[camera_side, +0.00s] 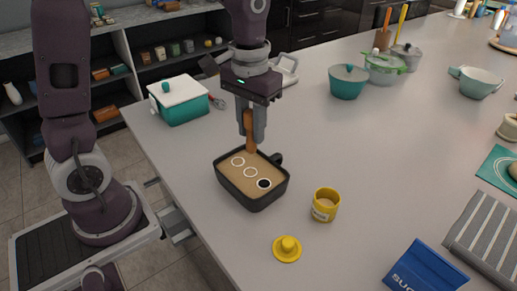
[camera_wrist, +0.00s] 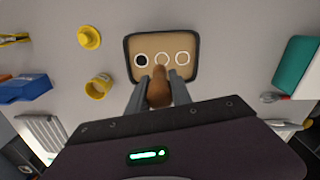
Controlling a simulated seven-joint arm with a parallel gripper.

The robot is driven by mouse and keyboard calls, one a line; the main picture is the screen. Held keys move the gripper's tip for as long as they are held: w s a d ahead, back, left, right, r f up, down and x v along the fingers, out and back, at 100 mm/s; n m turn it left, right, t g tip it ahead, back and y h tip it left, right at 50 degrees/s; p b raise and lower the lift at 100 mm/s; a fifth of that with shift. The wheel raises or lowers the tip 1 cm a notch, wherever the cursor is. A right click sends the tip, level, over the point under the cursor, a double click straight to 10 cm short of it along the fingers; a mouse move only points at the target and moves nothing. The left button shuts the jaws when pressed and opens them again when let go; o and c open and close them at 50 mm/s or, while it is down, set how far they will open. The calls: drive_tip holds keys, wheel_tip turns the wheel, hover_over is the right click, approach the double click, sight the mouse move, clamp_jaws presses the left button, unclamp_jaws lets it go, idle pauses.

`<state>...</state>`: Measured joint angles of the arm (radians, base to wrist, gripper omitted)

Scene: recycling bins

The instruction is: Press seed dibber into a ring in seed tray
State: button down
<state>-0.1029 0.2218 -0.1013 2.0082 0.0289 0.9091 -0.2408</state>
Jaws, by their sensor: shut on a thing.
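The seed tray (camera_side: 256,203) is a dark rectangular pan with tan soil, and it also shows in the wrist view (camera_wrist: 196,40). The soil bears three white rings in a row. The ring nearest the yellow pot has a black centre (camera_side: 264,183); the middle ring (camera_side: 250,172) and far ring (camera_side: 238,161) have tan centres. My gripper (camera_side: 251,135) is shut on the wooden seed dibber (camera_side: 250,143), which is roughly upright at the tray's back edge. In the wrist view my gripper (camera_wrist: 158,92) holds the dibber (camera_wrist: 160,88) near the middle ring. I cannot tell whether its tip touches the soil.
A yellow pot (camera_side: 325,205) and yellow lid (camera_side: 287,249) stand right of the tray. A teal box with white lid (camera_side: 181,100) is behind left. A blue packet (camera_side: 425,269) and striped cloth (camera_side: 486,236) lie front right. The table's middle is clear.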

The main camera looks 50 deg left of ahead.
sight(250, 152)
drive_tip(key=shift+a+f, duration=0.25)
drive_tip(key=shift+a, duration=0.05)
drive_tip(key=shift+f, duration=2.75)
drive_tip(key=shift+f, duration=0.6)
drive_tip(key=shift+r, duration=3.55)
